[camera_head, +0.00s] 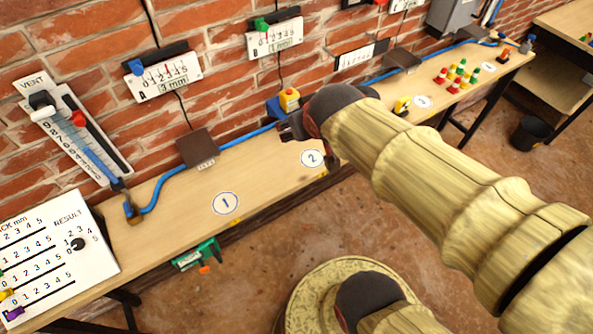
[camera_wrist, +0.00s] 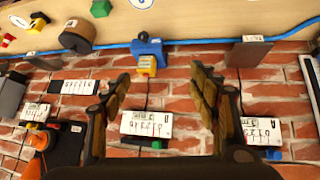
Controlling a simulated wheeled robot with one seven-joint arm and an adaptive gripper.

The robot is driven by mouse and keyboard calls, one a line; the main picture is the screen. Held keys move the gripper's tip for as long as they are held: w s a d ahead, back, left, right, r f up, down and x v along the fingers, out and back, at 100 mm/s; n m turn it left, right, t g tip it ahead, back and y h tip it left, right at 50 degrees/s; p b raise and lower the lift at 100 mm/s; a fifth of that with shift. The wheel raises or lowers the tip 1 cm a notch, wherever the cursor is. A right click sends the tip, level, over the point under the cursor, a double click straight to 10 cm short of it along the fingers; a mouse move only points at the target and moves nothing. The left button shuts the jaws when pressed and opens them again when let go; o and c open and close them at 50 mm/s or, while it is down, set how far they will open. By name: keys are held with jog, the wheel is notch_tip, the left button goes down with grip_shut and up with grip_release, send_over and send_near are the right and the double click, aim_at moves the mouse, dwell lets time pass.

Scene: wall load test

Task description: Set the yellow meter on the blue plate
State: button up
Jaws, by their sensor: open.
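A small yellow block with an orange-red top, apparently the yellow meter (camera_head: 289,99), stands at the wall side of the bench. It also shows in the wrist view (camera_wrist: 147,65). A blue piece (camera_head: 273,108), also in the wrist view (camera_wrist: 150,47), adjoins it; I cannot tell whether this is the blue plate or whether the meter rests on it. My gripper (camera_head: 287,130) is near them above the bench, partly hidden by my arm. In the wrist view its fingers (camera_wrist: 163,82) are spread wide, with nothing held between them; the meter shows beyond them.
A blue hose (camera_head: 175,182) runs along the bench (camera_head: 180,215) by the brick wall. Gauges (camera_head: 163,77) hang above. Small coloured cones (camera_head: 458,75) stand farther right. The bench around mark 1 (camera_head: 226,203) is clear.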

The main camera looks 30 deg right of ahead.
jog(key=s+a+n+g+y, duration=0.1)
jog(key=s+a+g+y, duration=0.1)
jog(key=s+a, duration=0.6)
jog(key=s, duration=0.3)
jog(key=shift+s+a+r, duration=0.15)
jog(key=shift+s+r, duration=0.05)
jog(key=shift+s, duration=0.1)
jog(key=shift+r, duration=0.1)
jog(key=shift+c, duration=1.4)
